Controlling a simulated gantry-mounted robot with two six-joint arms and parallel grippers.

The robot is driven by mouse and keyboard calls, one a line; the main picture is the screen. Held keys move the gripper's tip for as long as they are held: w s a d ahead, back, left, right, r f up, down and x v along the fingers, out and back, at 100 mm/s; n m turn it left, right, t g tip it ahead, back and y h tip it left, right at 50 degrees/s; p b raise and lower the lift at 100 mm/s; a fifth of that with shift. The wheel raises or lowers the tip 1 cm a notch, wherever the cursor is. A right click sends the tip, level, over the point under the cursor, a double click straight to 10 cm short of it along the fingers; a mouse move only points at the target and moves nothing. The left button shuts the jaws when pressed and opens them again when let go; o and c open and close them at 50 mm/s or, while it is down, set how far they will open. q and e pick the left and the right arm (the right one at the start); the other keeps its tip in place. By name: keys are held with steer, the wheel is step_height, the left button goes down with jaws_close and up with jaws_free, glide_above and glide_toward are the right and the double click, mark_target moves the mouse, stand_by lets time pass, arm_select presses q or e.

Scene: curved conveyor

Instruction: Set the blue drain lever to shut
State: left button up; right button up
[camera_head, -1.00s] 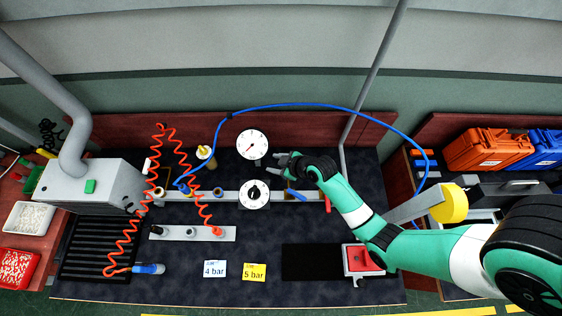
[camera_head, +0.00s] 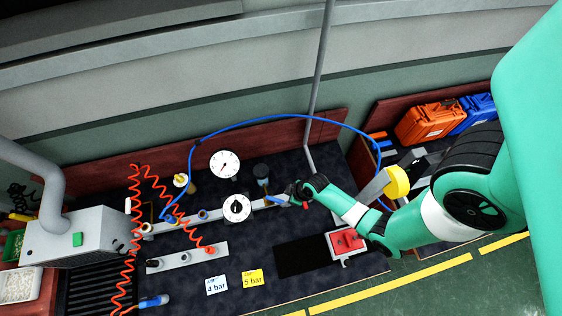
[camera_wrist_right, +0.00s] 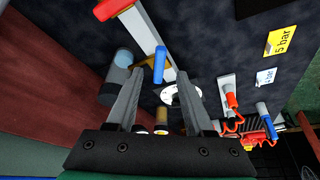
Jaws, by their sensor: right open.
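The blue drain lever (camera_head: 276,199) is on the grey rail at the back of the dark bench, right of the lower dial. In the right wrist view the lever (camera_wrist_right: 160,63) appears as a blue bar, in line with the gap between my fingertips. My right gripper (camera_head: 290,192) is beside the lever at its right in the head view. The right gripper (camera_wrist_right: 160,76) is open, with nothing held between its fingers. I cannot tell whether a finger touches the lever. My left gripper is not in view.
A red handle (camera_wrist_right: 112,8) is on the same rail near the lever. A grey-blue cylinder (camera_head: 261,172) stands just behind the lever. A white gauge (camera_head: 225,163) and dial (camera_head: 236,208) are to its left. A blue hose (camera_head: 285,116) arches overhead.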

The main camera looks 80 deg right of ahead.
mark_target(279, 201)
steer(key=b+x, duration=0.1)
steer(key=x, duration=0.4)
steer(key=shift+w+f, duration=0.1)
steer(key=shift+f, duration=0.2)
jaws_close()
stand_by(1.0)
